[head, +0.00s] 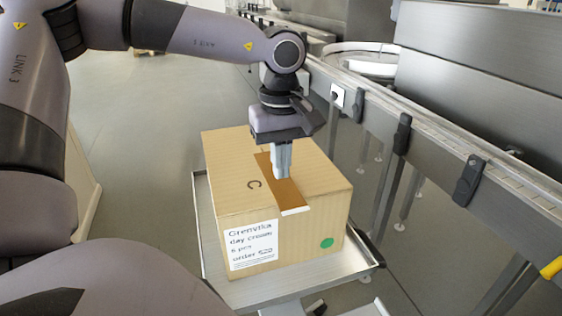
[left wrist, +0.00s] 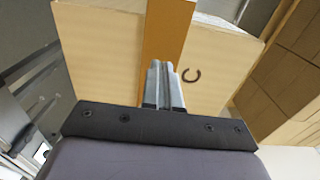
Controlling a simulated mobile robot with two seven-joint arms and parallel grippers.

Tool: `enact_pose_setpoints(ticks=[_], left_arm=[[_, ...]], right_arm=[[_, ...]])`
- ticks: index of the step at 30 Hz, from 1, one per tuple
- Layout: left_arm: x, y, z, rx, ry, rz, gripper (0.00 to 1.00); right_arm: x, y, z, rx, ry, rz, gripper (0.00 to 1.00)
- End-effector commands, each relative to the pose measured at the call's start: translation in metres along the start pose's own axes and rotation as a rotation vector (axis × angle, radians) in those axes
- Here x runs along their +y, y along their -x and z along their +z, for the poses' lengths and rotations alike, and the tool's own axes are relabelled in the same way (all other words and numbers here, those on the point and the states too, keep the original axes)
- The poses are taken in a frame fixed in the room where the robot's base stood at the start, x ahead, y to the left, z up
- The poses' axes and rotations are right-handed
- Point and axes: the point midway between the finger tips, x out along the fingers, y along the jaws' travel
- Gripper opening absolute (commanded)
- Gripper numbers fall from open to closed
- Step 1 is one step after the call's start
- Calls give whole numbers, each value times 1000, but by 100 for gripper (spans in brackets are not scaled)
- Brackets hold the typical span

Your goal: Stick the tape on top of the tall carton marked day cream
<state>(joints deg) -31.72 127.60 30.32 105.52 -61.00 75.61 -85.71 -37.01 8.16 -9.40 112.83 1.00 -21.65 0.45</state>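The day cream carton (head: 235,185) is a closed cardboard box with a white label reading "Grenvika day cream" on its front. A brown tape strip (head: 289,195) lies along the middle of its top, with a white piece at the front edge. My left gripper (head: 282,176) points down over the strip, its fingers together and their tips at or just above it; contact is not clear. In the left wrist view, the shut fingers (left wrist: 164,66) cover part of the tape (left wrist: 165,30) on the carton top (left wrist: 105,50). My right gripper is not in view.
The carton stands on a metal tray (head: 290,288) with a raised rim. A steel conveyor (head: 440,140) with black clamps runs along the right. Grey floor (head: 140,110) is free at the left. More cardboard boxes (left wrist: 285,85) show at the right of the left wrist view.

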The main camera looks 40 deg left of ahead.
Motion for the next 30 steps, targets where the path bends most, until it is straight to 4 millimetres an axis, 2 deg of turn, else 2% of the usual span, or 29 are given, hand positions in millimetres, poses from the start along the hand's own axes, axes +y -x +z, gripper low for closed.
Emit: enact_pose_setpoints(ticks=[30], left_arm=[[0, -16, 0, 0, 0, -1, 0]], right_arm=[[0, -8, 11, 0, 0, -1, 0]])
